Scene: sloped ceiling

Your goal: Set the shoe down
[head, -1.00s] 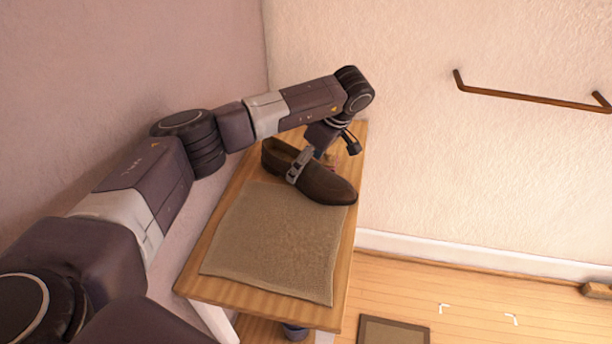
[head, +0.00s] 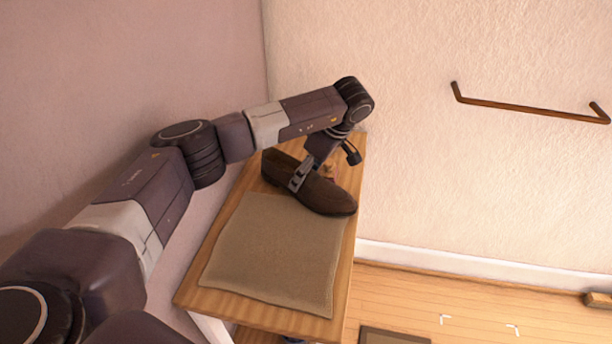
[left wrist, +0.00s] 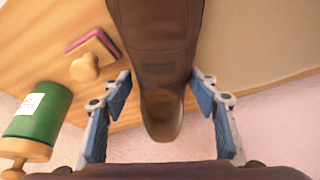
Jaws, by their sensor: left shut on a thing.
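A brown leather shoe (head: 325,194) is over the far part of the wooden table, its toe pointing to the lower right. It overlaps the far edge of the beige mat (head: 262,262) in the head view. I cannot tell whether its sole touches the table. My left gripper (head: 300,176) is shut on the shoe around its middle. My right gripper is not in view.
The wooden table (head: 258,312) stands against the pink wall. In the left wrist view a green tin (left wrist: 40,115) and a wooden-knobbed block with a dark red edge (left wrist: 92,58) lie left of the shoe. The near mat is clear. A brown rail (head: 530,105) is on the wall.

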